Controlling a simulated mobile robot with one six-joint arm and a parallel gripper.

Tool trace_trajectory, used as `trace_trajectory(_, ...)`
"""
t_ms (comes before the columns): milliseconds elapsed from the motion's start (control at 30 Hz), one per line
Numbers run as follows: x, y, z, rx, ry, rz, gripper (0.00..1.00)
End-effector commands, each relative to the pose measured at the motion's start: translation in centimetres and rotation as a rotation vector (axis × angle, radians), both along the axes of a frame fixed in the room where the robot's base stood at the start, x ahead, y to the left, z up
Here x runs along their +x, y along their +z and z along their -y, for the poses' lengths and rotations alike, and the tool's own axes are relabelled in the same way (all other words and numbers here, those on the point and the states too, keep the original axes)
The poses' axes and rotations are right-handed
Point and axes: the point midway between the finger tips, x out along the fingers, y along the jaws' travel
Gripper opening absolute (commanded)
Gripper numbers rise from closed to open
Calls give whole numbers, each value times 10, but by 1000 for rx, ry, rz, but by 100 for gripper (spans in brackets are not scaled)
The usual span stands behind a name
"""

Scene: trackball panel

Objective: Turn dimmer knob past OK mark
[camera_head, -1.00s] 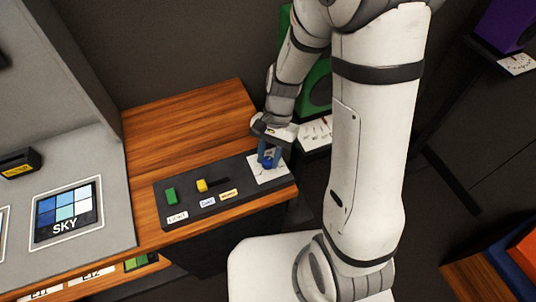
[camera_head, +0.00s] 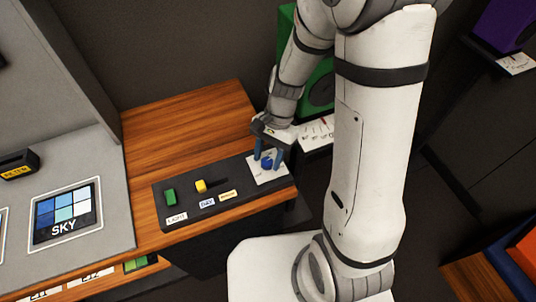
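The dimmer knob (camera_head: 267,161) is small and blue. It sits on a white marked plate (camera_head: 270,175) at the right end of a dark control panel (camera_head: 203,211). My gripper (camera_head: 267,158) is over the knob, pointing down, with its two blue fingers apart. One finger is to the left of the knob and the other to the right, with a gap visible between them and the knob. The OK mark on the plate is too small to read.
A green box (camera_head: 318,90) is behind my arm.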

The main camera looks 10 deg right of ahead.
Motion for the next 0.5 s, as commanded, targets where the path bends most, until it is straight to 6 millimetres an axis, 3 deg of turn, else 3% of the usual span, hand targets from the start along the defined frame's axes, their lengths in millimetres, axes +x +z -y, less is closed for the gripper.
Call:
trace_trajectory(333, 0, 2, 0, 0, 0, -1, 50)
trace_trajectory(500, 7, 21, 6, 1, -2, 3, 50)
